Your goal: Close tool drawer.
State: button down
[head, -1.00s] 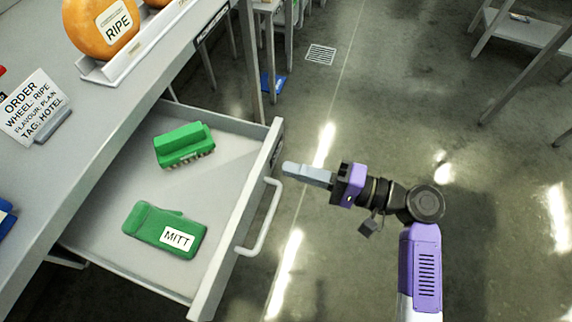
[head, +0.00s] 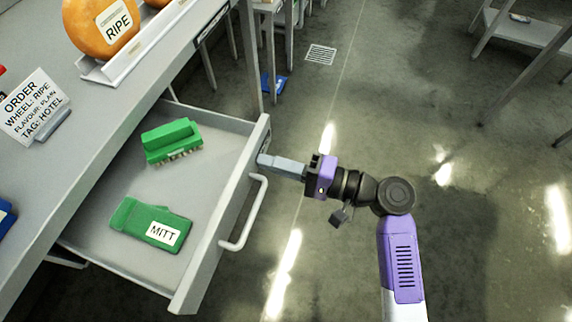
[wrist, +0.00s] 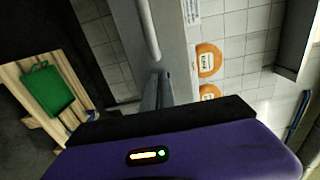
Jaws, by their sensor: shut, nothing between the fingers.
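The tool drawer (head: 200,268) is pulled out from under the grey table in the head view. A green brush (head: 172,142) and a green mitt (head: 150,222) labelled MITT lie in it. The drawer front carries a pale bar handle (head: 251,215). My gripper (head: 262,160) is shut and empty, its fingertips at the outer face of the drawer front near the handle's far end. They look to be touching the front. In the wrist view the shut fingers (wrist: 157,92) point at the grey drawer front (wrist: 177,55), with the handle (wrist: 148,30) beside them.
On the tabletop (head: 100,110) are orange cheese wheels (head: 100,28), one marked RIPE, in a white rack, and an order card (head: 33,105). A table leg (head: 249,60) stands beyond the drawer. The floor right of the drawer is clear.

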jog(key=b+x, duration=0.4)
jog(key=x, duration=1.8)
jog(key=shift+w+a+f+b, duration=0.1)
jog(key=shift+a+f+b, duration=0.1)
jog(key=shift+b, duration=0.2)
jog(key=shift+w+a+r, duration=0.1)
jog(key=shift+a+r, duration=0.1)
jog(key=shift+a, duration=0.3)
